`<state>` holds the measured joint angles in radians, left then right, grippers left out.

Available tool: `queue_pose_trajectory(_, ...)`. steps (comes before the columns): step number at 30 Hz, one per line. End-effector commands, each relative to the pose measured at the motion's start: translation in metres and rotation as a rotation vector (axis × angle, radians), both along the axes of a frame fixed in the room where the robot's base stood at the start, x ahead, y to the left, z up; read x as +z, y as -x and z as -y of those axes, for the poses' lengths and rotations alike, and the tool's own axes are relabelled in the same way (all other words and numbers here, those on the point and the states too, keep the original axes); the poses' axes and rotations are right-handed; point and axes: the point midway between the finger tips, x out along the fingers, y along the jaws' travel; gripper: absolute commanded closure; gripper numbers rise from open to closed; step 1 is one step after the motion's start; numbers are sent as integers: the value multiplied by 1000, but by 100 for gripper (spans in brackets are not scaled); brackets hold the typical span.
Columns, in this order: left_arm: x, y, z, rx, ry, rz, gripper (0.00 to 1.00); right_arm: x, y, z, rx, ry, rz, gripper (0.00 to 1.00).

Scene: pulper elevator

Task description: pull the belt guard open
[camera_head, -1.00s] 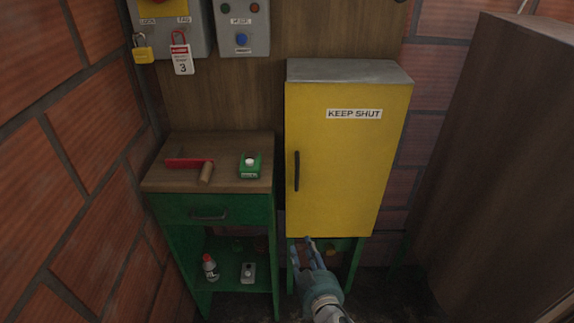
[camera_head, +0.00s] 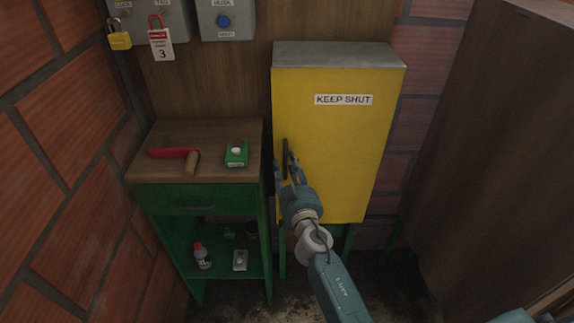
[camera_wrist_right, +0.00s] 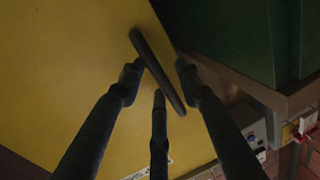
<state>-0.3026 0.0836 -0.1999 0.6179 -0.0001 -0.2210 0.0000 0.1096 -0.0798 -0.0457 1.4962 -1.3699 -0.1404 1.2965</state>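The belt guard (camera_head: 335,135) is a yellow box with a "KEEP SHUT" label, and its door looks closed. Its upright black handle (camera_head: 285,156) is on the left side of the front. My right gripper (camera_head: 288,172) is at the handle's lower part. In the right wrist view, the handle (camera_wrist_right: 152,60) runs between the dark spread fingers of my right gripper (camera_wrist_right: 158,80). The fingers look open, with one on each side and a third near the handle's end. Whether any finger touches it I cannot tell. My left gripper is not in view.
A green bench (camera_head: 215,203) with a wooden top stands left of the guard. A brown panel (camera_head: 490,150) stands at the right. Brick walls close in the sides.

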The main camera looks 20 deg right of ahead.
Motion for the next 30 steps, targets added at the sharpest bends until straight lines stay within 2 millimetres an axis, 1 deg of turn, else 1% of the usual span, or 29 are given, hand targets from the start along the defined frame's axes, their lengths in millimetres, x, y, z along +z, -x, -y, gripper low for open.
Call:
queue_pose_trajectory(3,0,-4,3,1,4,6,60,0,-6,1,0,2,0,66)
queue_pose_trajectory(11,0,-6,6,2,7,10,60,0,-6,1,0,2,0,66)
queue_pose_trajectory(12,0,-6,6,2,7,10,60,0,-6,1,0,2,0,74)
queue_pose_trajectory(14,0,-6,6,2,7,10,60,0,-6,1,0,2,0,86)
queue_pose_trajectory(16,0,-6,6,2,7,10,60,0,-6,1,0,2,0,100)
queue_pose_trajectory(25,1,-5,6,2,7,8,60,0,-4,0,5,2,-1,100)
queue_pose_trajectory(30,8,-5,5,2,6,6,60,1,8,0,43,2,-3,100)
